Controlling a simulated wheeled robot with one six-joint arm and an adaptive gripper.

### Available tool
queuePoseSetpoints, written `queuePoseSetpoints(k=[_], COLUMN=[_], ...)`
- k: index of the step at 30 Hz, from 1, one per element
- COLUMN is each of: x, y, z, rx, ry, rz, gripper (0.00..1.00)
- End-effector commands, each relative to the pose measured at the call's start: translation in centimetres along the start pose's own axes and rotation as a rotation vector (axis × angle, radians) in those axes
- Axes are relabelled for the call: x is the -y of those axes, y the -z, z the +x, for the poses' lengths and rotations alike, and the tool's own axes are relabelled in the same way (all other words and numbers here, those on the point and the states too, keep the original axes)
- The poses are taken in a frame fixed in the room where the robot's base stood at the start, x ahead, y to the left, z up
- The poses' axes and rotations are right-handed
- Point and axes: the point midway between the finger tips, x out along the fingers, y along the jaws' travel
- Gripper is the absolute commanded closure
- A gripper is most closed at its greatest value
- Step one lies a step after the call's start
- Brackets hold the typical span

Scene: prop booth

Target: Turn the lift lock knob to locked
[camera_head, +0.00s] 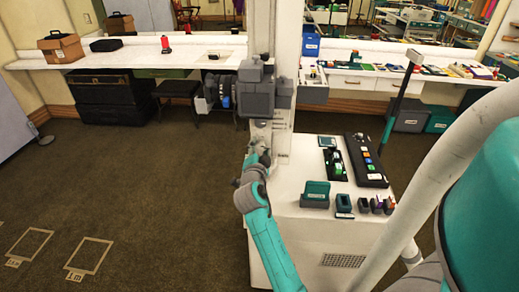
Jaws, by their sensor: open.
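My gripper (257,159) is at the end of my teal and grey arm, in front of the lower part of the white column (264,30). It is open, and its fingers are small and dark in this view. The lift lock knob cannot be made out for certain; the column face at my gripper is partly covered by the gripper and wrist. A grey block-shaped carriage (265,86) sits on the column above my gripper. Whether my gripper touches anything cannot be told.
A long counter (140,54) runs behind. Open carpet (130,190) lies to the left.

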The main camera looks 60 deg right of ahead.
Motion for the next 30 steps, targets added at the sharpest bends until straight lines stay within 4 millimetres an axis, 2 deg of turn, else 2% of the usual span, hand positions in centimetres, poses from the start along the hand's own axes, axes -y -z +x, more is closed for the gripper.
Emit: queuePoseSetpoints(k=[5, 18, 24, 30], x=[0.0, 0.0, 0.0, 0.0], y=[-0.1, -0.1, -0.1, 0.0], z=[-1.8, -9.9, -11.6, -11.9], rx=[0.002, 0.003, 0.002, 0.000], ry=[0.002, 0.002, 0.001, 0.000], rz=[-0.001, -0.001, 0.000, 0.000], gripper=[0.44, 0.44, 0.44, 0.44])
